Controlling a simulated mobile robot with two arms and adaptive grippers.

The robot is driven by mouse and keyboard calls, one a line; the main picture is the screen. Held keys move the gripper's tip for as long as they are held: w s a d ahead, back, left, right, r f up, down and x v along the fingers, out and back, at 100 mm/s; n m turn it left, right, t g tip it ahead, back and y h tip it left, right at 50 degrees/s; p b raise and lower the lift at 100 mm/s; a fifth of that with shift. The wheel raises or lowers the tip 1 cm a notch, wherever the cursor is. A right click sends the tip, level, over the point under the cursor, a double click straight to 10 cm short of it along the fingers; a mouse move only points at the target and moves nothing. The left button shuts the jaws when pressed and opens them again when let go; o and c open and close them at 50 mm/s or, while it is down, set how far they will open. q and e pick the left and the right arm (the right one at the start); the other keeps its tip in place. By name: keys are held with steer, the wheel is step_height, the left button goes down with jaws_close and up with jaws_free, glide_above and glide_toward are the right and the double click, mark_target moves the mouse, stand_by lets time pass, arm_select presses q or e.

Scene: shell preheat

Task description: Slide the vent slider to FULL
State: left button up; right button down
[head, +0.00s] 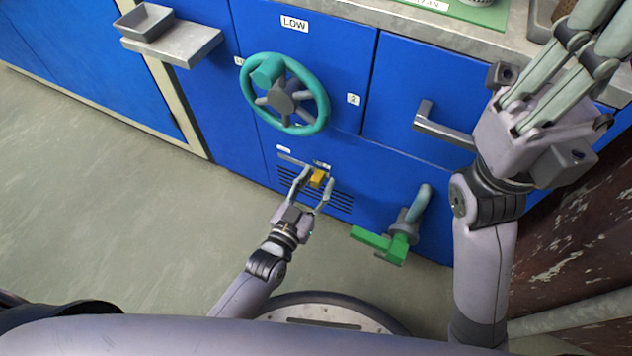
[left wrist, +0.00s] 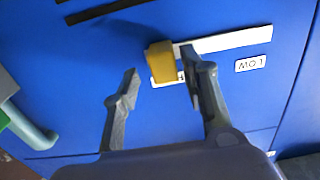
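The vent slider has a yellow knob (head: 318,178) on a pale straight track (head: 292,160) low on the blue front. A second label by the knob is partly hidden. My left gripper (head: 316,180) is open with its fingers either side of the knob; in the left wrist view (left wrist: 160,70) the right finger is close to it, contact unclear, and the left finger is apart. My right gripper (head: 603,28) is open and empty.
A teal handwheel (head: 285,94) is above the slider. A green-handled valve (head: 385,243) sticks out to its lower right. A grey lever handle (head: 440,128) is right of the wheel. A grey shelf with a tray (head: 185,48) is upper left. The floor at left is clear.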

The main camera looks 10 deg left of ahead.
arm_select(q)
steer(key=v, duration=1.2)
steer(key=shift+r, duration=0.1)
